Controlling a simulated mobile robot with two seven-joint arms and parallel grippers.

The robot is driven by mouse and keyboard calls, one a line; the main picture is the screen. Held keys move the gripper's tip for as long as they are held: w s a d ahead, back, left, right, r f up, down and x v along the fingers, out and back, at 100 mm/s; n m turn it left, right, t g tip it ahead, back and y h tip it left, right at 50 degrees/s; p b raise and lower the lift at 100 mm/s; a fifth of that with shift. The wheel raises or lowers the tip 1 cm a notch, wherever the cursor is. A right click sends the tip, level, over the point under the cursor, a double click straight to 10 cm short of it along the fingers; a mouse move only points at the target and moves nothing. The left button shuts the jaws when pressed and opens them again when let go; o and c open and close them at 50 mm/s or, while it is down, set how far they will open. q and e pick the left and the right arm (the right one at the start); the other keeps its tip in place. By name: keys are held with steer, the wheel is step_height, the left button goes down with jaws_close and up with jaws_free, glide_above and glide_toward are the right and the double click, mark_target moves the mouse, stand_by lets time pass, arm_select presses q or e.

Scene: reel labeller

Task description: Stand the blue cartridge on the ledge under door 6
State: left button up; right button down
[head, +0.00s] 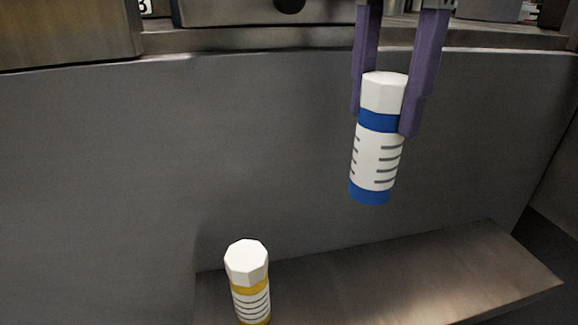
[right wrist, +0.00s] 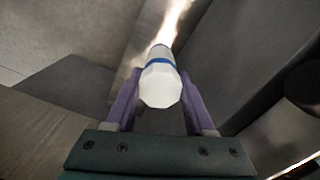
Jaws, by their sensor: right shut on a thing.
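The blue cartridge (head: 377,158) is white with blue bands and a white faceted cap. My right gripper (head: 385,118) is shut on it near the cap, with one purple finger on each side. The cartridge hangs nearly upright in the air in the head view, above a metal ledge (head: 420,275). The right wrist view shows its white cap (right wrist: 160,86) between the purple fingers (right wrist: 158,105). Door 6 cannot be made out; a partly cut-off number label (head: 146,6) shows at the top left. My left gripper is not in view.
A yellow-banded white cartridge (head: 247,280) stands at the left part of the ledge. A large grey curved panel (head: 200,150) rises behind the ledge. The middle and right of the ledge are clear.

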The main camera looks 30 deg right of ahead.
step_height(320, 180, down, 18)
steer(key=b, duration=0.3)
steer(key=shift+r, duration=0.25)
steer(key=shift+f+b, duration=0.15)
steer(key=shift+b, duration=0.15)
steer(key=shift+c, duration=1.3)
jaws_free()
